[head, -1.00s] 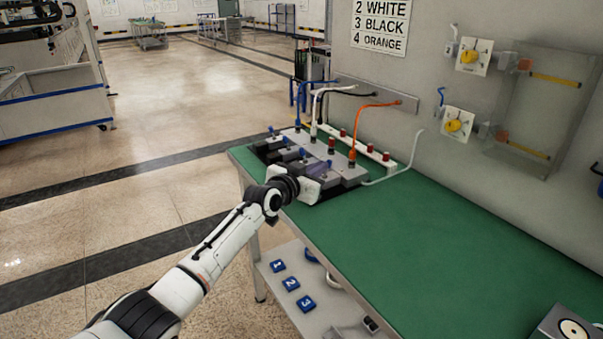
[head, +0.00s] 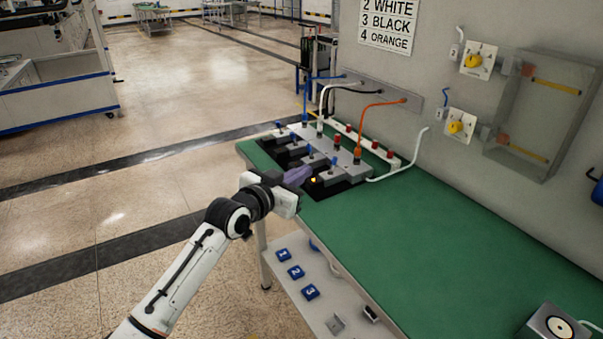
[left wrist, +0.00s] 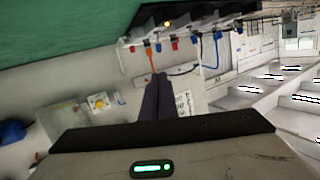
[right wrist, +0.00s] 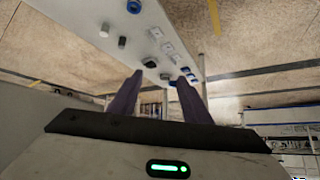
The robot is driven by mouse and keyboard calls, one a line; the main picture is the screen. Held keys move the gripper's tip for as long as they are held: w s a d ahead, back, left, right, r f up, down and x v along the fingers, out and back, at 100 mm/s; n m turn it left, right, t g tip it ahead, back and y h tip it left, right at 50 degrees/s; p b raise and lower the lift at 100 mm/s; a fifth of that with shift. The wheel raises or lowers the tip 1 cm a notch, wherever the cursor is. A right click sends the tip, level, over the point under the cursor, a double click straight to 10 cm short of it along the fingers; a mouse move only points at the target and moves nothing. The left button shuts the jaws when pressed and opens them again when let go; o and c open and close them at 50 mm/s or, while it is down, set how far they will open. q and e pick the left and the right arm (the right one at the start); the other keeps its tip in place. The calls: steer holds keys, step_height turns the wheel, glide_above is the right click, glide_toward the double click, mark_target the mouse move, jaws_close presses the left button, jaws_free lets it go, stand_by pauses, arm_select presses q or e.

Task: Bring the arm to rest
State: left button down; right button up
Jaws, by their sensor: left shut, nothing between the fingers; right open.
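My left gripper (head: 299,176) has dark purple fingers and is at the left edge of the green table, beside the near end of the connector block. Its fingers (left wrist: 155,98) are together and empty in the left wrist view. The connector block (head: 345,184) carries several grey plugs with levers, and blue, white, black and orange cables run from it to the wall. My right gripper (right wrist: 165,95) shows only in the right wrist view. Its fingers are apart with nothing between them, and the lower shelf is beyond them.
The green table (head: 440,225) is mostly clear to the right. A grey box with a round dial (head: 556,324) sits at its near right. The wall holds two yellow rotary switches (head: 473,61) and a clear-fronted box. Blue numbered tiles (head: 296,272) lie on the lower shelf (head: 330,300).

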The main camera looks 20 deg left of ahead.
arm_select(q)
steer(key=shift+f, duration=0.1)
steer(key=s+f, duration=0.2)
steer(key=f, duration=0.2)
steer(key=s+f+g, duration=0.1)
steer(key=s+f, duration=0.2)
steer(key=f, duration=0.1)
steer(key=s+d+f+g, duration=0.1)
steer(key=s+f, duration=0.2)
steer(key=f, duration=0.1)
steer(key=shift+s+f+n, duration=0.15)
steer(key=shift+f+n, duration=0.05)
steer(key=shift+n, duration=0.1)
steer(key=s+f+g, duration=0.1)
steer(key=s+f, duration=0.5)
steer(key=s, duration=0.4)
steer(key=s+f+n+g+y, duration=0.1)
steer(key=s+f+g, duration=0.1)
steer(key=s+f, duration=0.5)
steer(key=s+f+g+y, duration=0.1)
steer(key=s+f, duration=0.5)
steer(key=s, duration=0.9)
steer(key=shift+s+d+f+n+g, duration=0.2)
steer(key=shift+d+n+g, duration=0.1)
steer(key=shift+g, duration=0.1)
